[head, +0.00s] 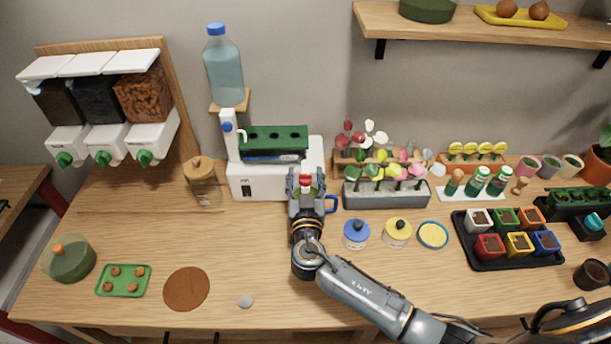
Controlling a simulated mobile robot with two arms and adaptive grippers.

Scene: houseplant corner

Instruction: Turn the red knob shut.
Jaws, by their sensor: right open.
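The red knob (306,177) shows between the fingers of my right gripper (306,183), at the front right of the white machine (256,184). The right gripper is open, with a finger on each side of the knob. I cannot tell whether the fingers touch it. The gripper hides part of the machine's front around the knob. My left gripper is not in view.
A grey planter with flowers (386,197) stands further right. Blue (356,231) and yellow (397,230) lidded jars are in front of it.

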